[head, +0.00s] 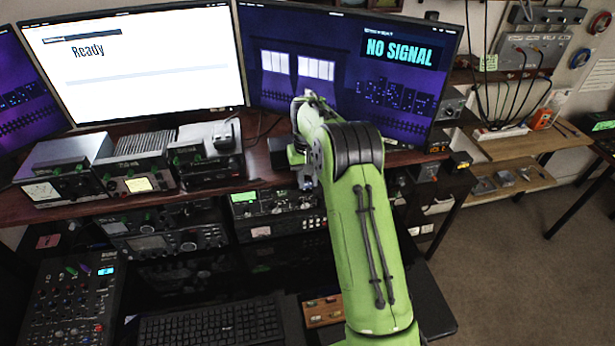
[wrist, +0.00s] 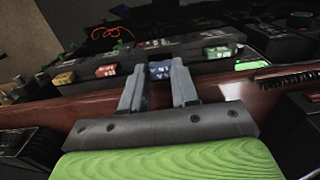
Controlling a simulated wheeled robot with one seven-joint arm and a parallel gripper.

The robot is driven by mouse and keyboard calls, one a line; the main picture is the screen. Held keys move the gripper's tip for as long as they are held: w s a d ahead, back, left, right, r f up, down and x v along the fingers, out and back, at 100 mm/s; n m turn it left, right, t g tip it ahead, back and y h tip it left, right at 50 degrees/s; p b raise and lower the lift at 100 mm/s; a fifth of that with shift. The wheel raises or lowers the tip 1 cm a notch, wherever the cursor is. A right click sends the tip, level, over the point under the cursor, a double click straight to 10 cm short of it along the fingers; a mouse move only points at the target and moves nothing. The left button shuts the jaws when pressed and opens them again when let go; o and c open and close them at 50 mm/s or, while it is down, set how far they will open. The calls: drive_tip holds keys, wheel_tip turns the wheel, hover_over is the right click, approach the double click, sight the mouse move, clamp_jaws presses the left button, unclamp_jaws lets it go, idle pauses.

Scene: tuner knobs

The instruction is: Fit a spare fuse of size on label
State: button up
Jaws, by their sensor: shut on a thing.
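In the wrist view my gripper (wrist: 159,76) has its two grey fingers on either side of a small blue block with pale lettering (wrist: 160,70), and is shut on it. The lettering is too small to read. The block is level with a yellow block (wrist: 63,79), a red block (wrist: 106,71) and a green block (wrist: 216,52) along a dark strip; I cannot tell whether it touches the strip. In the head view my green arm hides most of the gripper, at the edge of the wooden desk shelf. I cannot pick out the size label.
A brown tray with small pieces (head: 324,310) lies right of the keyboard (head: 212,322). Radios (head: 140,172) line the shelf (head: 262,165) at left. Monitors (head: 345,70) stand behind. A side bench (head: 535,138) is at right, with clear floor in front of it.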

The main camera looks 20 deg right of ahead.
sight(308, 181)
drive_tip(key=shift+f+b, duration=0.6)
drive_tip(key=shift+f, duration=0.45)
drive_tip(key=o, duration=1.1)
wheel_tip(308, 181, up, 16)
drive_tip(key=shift+f+p, duration=0.1)
drive_tip(key=shift+p, duration=1)
drive_tip(key=shift+f, duration=0.15)
